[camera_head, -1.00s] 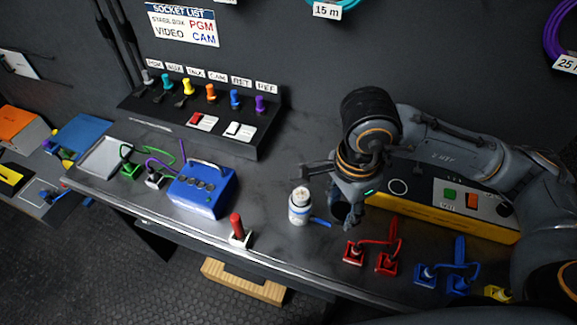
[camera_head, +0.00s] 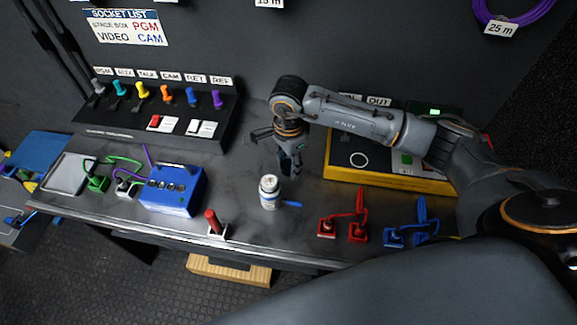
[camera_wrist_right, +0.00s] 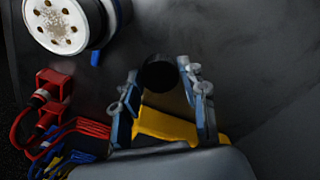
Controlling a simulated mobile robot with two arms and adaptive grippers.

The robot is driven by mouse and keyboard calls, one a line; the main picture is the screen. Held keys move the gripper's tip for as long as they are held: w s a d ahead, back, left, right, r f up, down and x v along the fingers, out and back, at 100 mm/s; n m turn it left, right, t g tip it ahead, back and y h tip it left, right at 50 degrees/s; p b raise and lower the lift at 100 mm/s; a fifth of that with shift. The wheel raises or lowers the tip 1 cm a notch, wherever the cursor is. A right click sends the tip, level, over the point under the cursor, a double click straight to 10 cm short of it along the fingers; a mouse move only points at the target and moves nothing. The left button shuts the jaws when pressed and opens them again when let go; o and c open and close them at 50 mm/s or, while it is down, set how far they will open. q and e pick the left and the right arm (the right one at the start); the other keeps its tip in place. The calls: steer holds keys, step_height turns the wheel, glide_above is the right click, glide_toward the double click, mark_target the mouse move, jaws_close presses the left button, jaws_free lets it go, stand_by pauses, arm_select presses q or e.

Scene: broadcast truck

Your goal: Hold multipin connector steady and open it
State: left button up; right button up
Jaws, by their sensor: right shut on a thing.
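The multipin connector (camera_head: 269,193) stands upright on the bench as a white cylinder. Its pin face (camera_wrist_right: 63,24) is uncovered and shows several brass pins in the right wrist view. A blue tab (camera_head: 292,204) lies beside its base. My right gripper (camera_head: 290,168) is behind and slightly right of the connector, apart from it. In the right wrist view its fingers (camera_wrist_right: 162,100) are closed around a dark round piece (camera_wrist_right: 158,73), which looks like the cap. In the head view this piece is hard to make out. My left gripper is not in view.
A red plug pair (camera_head: 358,232) and blue plugs (camera_head: 394,238) lie right of the connector. A yellow-edged case (camera_head: 386,180) stands behind them. A blue box (camera_head: 172,194), a red-handled lever (camera_head: 212,222) and a socket panel (camera_head: 150,122) are to the left.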

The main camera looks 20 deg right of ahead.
mark_target(289, 165)
step_height(289, 165, down, 2)
steer(key=shift+f+p, duration=0.15)
steer(key=shift+p, duration=0.5)
steer(key=shift+f, duration=0.5)
steer(key=shift+f, duration=0.15)
steer(key=o, duration=1.3)
